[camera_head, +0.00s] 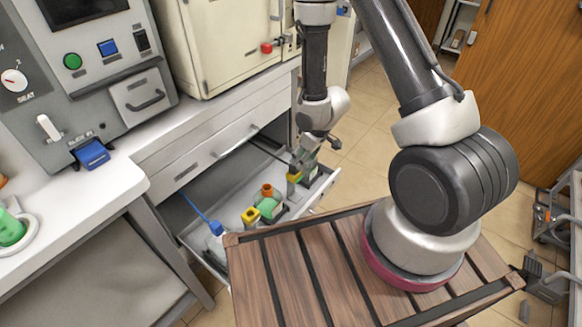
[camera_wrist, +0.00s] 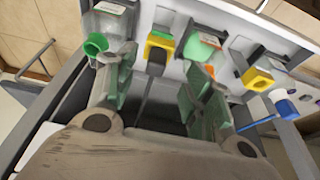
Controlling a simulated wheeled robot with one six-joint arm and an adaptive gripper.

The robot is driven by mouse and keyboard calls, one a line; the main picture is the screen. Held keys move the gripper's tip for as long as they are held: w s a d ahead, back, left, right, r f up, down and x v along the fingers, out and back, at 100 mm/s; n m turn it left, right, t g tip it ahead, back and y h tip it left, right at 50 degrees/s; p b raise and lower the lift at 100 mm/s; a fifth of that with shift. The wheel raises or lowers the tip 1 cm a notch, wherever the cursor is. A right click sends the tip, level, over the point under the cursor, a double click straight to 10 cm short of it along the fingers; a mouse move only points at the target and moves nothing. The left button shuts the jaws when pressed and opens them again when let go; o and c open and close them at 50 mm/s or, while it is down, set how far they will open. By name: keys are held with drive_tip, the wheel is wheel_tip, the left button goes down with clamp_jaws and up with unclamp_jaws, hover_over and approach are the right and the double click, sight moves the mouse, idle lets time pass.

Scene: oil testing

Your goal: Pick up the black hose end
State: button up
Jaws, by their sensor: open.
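The black hose end (camera_wrist: 156,60) shows in the wrist view as a dark block on a thin dark stem, in front of a yellow-topped container (camera_wrist: 160,42). It lies between the green-padded fingers of my gripper (camera_wrist: 163,72), with a gap visible on each side. The gripper is open. In the head view my gripper (camera_head: 302,160) points down over the far right part of the open drawer (camera_head: 180,238). A thin black hose (camera_head: 266,149) runs towards it there. The hose end itself is hidden or too small to tell in that view.
The drawer also holds an orange-topped container (camera_head: 267,190), a nearer yellow-topped one (camera_head: 250,215) and a blue tool (camera_head: 214,226). In the wrist view a green funnel-like piece (camera_wrist: 96,44) stands left of the fingers. The white counter (camera_head: 80,205) is left.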

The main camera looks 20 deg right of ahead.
sight(294, 170)
drive_tip(key=shift+t+y, duration=0.3)
drive_tip(key=shift+t, duration=0.2)
drive_tip(key=x, duration=0.5)
drive_tip(key=w+x, duration=0.1)
drive_tip(key=x, duration=0.2)
drive_tip(key=shift+a+r, duration=0.25)
drive_tip(key=shift+r, duration=0.05)
drive_tip(key=c, duration=1.1)
